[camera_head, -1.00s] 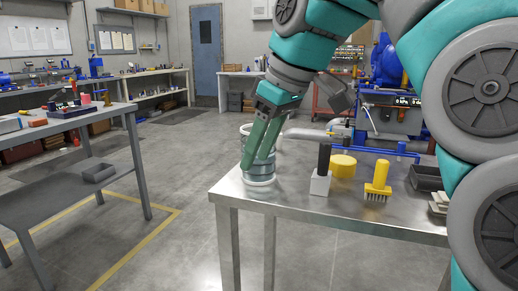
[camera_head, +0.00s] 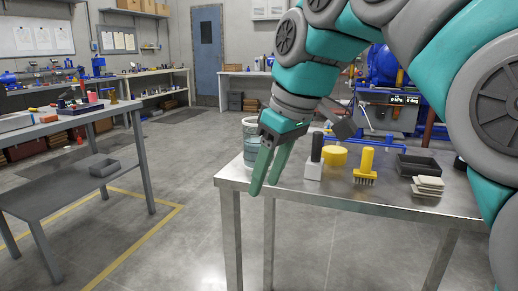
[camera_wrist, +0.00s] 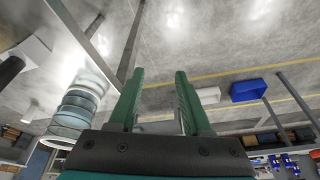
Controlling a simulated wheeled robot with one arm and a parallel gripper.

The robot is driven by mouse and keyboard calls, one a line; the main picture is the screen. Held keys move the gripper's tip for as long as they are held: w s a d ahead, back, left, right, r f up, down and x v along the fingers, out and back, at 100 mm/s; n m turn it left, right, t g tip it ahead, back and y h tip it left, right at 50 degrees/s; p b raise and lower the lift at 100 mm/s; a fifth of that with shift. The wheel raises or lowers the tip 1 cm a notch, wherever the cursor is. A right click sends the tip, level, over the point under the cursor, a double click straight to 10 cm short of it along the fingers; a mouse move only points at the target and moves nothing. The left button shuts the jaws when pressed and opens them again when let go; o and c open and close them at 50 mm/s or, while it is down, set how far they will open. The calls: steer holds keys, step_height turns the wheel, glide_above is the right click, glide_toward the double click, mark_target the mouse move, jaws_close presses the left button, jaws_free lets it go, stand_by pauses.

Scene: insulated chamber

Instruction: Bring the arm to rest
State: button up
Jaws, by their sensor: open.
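My gripper (camera_head: 267,168) is open and empty, its green fingers pointing down just off the left end of the metal table (camera_head: 400,203). In the wrist view its two fingers (camera_wrist: 160,98) stand apart with only floor between them. A ribbed cylinder with pale rings (camera_head: 250,135) stands on the table behind my gripper and is partly hidden by it. The cylinder also shows in the wrist view (camera_wrist: 78,108), beside the left finger and apart from it.
On the table are a black-handled white block (camera_head: 315,158), a yellow round block (camera_head: 334,156), a yellow brush (camera_head: 366,165), a dark tray (camera_head: 418,166) and a stack of pale plates (camera_head: 428,186). A grey bench (camera_head: 60,128) stands at left. The floor between is clear.

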steer(key=s+d+f+m+g+h, duration=0.1)
steer(key=s+d+f+m, duration=0.2)
steer(key=s+f, duration=0.4)
steer(key=s+d+f+m+g+h, duration=0.1)
steer(key=s+d+f+m, duration=0.2)
steer(key=f, duration=1)
steer(key=s+d+f+m+g+h, duration=0.1)
steer(key=s+d+f+m, duration=0.2)
steer(key=s+d+f, duration=0.4)
steer(key=s+f, duration=0.3)
steer(key=s, duration=0.2)
steer(key=shift+d+m+g, duration=0.2)
steer(key=shift+m+g, duration=0.2)
